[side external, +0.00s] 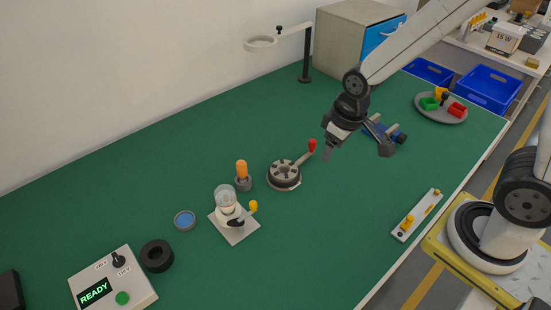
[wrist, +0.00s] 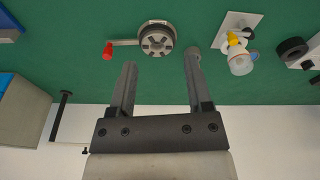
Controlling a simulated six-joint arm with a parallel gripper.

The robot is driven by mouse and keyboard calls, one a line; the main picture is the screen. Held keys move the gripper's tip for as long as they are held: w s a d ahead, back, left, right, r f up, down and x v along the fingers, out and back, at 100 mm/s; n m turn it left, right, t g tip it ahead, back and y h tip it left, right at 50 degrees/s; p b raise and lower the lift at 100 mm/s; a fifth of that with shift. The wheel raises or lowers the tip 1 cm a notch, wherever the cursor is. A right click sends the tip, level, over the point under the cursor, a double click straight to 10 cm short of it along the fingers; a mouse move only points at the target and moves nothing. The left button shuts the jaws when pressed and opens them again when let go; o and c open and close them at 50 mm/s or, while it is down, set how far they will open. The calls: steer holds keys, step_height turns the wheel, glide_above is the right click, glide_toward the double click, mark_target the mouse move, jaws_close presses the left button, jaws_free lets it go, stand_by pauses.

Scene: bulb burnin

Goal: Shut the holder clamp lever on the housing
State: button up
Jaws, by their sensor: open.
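A white square plate (side external: 242,232) carries the bulb housing (side external: 229,211), with a clear glass top and a short lever with a yellow knob (side external: 253,206). In the wrist view the housing (wrist: 240,63) and yellow knob (wrist: 233,38) are at upper right. A grey slotted disc (side external: 284,176) has an arm ending in a red knob (side external: 312,145); the disc (wrist: 157,41) and red knob (wrist: 108,51) also show in the wrist view. My gripper (side external: 327,153) is open, empty and above the table, right of both. Its fingers (wrist: 161,62) are wide apart. Whether the yellow lever is fully shut is unclear.
An orange-topped piece (side external: 241,170) stands close behind the housing. A blue-topped disc (side external: 185,220), black ring (side external: 157,256) and control box reading READY (side external: 113,281) are left. A grey tray (side external: 441,108) is back right. Green mat (side external: 310,240) is clear in front.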

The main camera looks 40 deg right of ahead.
steer(key=w+a+f+n+g, duration=0.1)
steer(key=w+a+f+n, duration=0.25)
steer(key=w+a, duration=0.35)
steer(key=n+g, duration=0.1)
steer(key=n, duration=0.3)
glide_above(253, 203)
step_height(253, 203, down, 3)
steer(key=shift+r+m, duration=0.15)
steer(key=shift+m, duration=0.1)
steer(key=shift+f, duration=0.2)
steer(key=shift+f, duration=3.7)
jaws_close()
